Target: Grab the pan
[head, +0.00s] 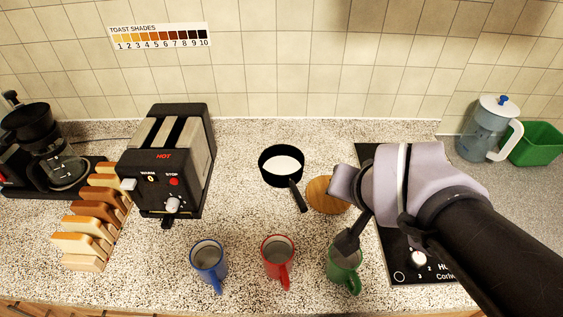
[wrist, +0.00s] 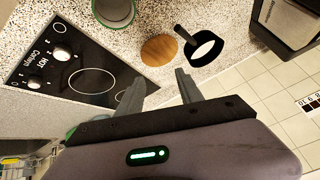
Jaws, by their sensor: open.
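A small black pan (head: 265,172) with a white inside and a short black handle sits on the speckled counter, right of the toaster. In the wrist view the pan (wrist: 220,53) is upper right of centre, its handle pointing up and left. My gripper (head: 343,225) is to the right of the pan in the head view, above the counter and partly in front of the green mug. In the wrist view the fingers of my gripper (wrist: 163,92) are spread and empty, and the pan lies beyond them, apart from them.
A round wooden board (head: 322,196) lies beside the pan handle. Blue (head: 209,263), red (head: 277,258) and green (head: 343,270) mugs line the front. A toaster (head: 172,160) stands left, a black cooktop (head: 408,262) right. A pitcher (head: 487,128) stands at the back right.

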